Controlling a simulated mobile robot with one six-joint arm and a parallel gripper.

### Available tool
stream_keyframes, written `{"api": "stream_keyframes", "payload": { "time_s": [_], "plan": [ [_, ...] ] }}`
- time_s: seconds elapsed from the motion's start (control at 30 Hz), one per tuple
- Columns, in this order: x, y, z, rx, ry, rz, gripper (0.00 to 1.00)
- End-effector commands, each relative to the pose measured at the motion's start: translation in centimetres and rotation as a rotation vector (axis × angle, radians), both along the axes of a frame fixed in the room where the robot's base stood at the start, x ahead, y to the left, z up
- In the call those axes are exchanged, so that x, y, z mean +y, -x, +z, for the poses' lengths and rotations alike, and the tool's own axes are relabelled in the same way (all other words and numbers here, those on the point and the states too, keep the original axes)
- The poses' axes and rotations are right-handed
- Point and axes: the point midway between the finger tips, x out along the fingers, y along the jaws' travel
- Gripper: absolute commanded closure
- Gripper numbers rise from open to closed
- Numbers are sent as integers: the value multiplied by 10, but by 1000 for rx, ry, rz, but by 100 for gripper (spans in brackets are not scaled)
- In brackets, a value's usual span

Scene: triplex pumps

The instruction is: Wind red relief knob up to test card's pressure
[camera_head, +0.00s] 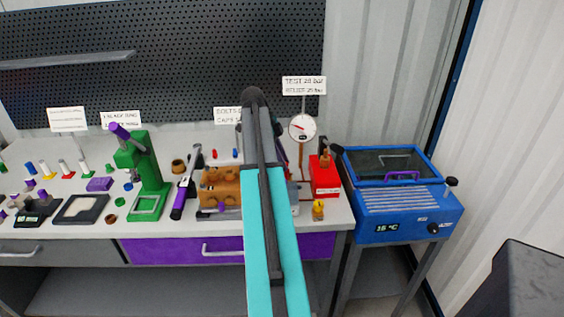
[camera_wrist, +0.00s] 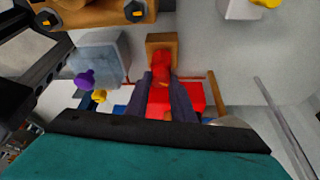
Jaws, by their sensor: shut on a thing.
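In the wrist view the red relief knob (camera_wrist: 160,70) sits against a brass-coloured block (camera_wrist: 162,40). My gripper (camera_wrist: 161,80) has its two dark fingers on either side of the knob and is shut on it. In the head view my own arm hides the knob and the gripper. The test card (camera_head: 303,86) stands on a post at the back of the bench. Its top line seems to read TEST 28 bar; the smaller line is hard to read. A round white gauge (camera_head: 302,128) with a red needle stands below the card; its reading is too small to tell.
A red box (camera_head: 325,180) stands right of the gauge, with a small brass-yellow part (camera_head: 318,210) before it. The brown pump block (camera_head: 220,188) is left of my arm. A green press (camera_head: 143,175) stands further left. A blue heated cabinet (camera_head: 400,200) is at the right.

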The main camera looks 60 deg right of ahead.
Motion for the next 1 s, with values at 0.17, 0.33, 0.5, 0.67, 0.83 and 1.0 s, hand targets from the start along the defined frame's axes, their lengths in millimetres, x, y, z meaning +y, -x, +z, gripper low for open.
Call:
{"api": "stream_keyframes", "payload": {
  "time_s": [0.17, 0.33, 0.5, 0.67, 0.83, 1.0],
  "plan": [
    [-1, 3, 0, 5, 1, -4, 100],
    [-1, 3, 0, 5, 0, -3, 66],
    [0, 2, 0, 3, 0, -1, 59],
    [0, 1, 0, 2, 0, 1, 59],
    [0, -1, 3, 1, 0, 1, 59],
    [2, -6, 14, 1, 0, 2, 59]
  ]
}}
